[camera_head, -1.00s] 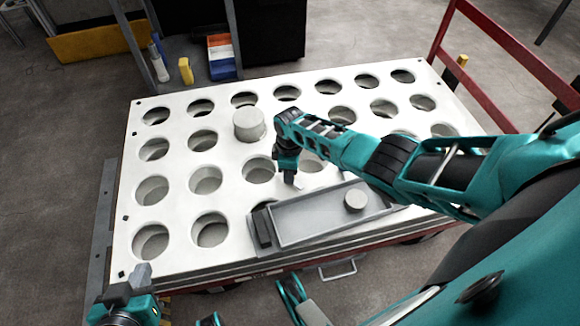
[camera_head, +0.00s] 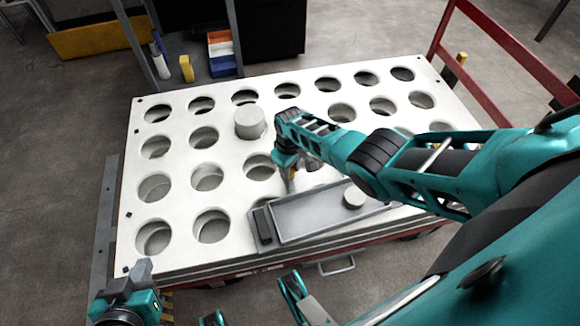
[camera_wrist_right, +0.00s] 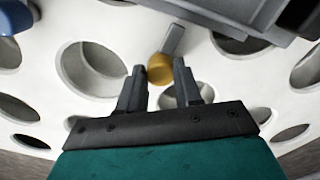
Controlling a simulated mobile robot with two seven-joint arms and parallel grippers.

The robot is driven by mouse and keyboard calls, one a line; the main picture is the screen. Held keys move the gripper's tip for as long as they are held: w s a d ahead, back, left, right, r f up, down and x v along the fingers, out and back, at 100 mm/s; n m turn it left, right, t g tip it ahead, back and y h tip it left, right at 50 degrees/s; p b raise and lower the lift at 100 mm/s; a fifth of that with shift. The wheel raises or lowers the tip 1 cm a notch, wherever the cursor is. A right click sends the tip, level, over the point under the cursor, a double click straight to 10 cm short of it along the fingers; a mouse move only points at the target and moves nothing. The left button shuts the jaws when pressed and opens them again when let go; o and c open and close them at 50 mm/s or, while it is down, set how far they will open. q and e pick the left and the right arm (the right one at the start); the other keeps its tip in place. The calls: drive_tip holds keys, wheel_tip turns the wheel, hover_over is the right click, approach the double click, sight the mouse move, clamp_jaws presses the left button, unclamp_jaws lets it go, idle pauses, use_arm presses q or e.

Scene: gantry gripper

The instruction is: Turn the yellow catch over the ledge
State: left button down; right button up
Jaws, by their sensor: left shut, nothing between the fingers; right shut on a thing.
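The yellow catch (camera_wrist_right: 160,69) has a round yellow knob with a grey bar (camera_wrist_right: 173,40) reaching from it toward the grey tray (camera_wrist_right: 232,18) in the right wrist view. The bar's end is close to the tray's edge, which looks like the ledge; I cannot tell if it overlaps it. My right gripper (camera_wrist_right: 159,76) is shut on the knob, a finger on each side. In the head view this right gripper (camera_head: 291,178) is at the tray's far edge, largely hiding the catch. My left gripper (camera_head: 142,272) is shut and empty at the panel's near left corner.
The white panel (camera_head: 228,146) has rows of round holes. A grey cylinder (camera_head: 250,122) stands on it behind my right gripper. A smaller grey disc (camera_head: 354,195) is in the tray. A red rail (camera_head: 505,62) borders the right side.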

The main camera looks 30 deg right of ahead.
drive_tip(key=shift+s, duration=0.1)
idle(0.3)
drive_tip(key=o, duration=1)
drive_tip(key=shift+o, duration=0.2)
wheel_tip(320, 180, up, 13)
drive_tip(key=p, duration=0.8)
drive_tip(key=shift+f, duration=0.1)
